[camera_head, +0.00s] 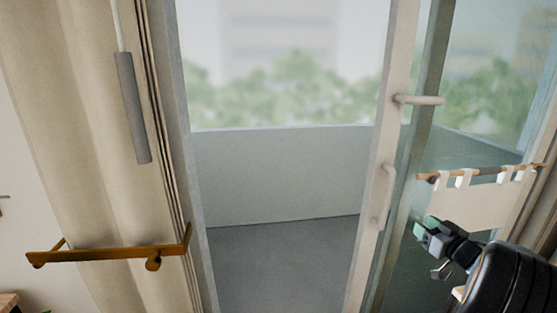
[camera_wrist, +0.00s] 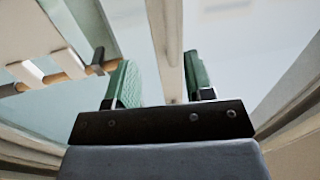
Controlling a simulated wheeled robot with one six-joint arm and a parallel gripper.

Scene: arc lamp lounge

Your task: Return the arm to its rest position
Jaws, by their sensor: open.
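My gripper (camera_head: 425,231) is at the lower right in the head view, at the end of my dark arm, in front of the glass door. In the wrist view my gripper (camera_wrist: 160,78) shows two green finger pads standing well apart. The gripper is open, and nothing is held between the pads. A pale upright bar shows behind the gap. The arm is partly cut off by the lower right edge of the head view.
A cloth hanging (camera_head: 483,204) on a wooden rod (camera_head: 482,172) is close beside my gripper. The door frame (camera_head: 381,140) has pale handles. The middle opening shows a balcony floor (camera_head: 285,265). A brass rail (camera_head: 110,254) and curtain (camera_head: 90,150) are at left.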

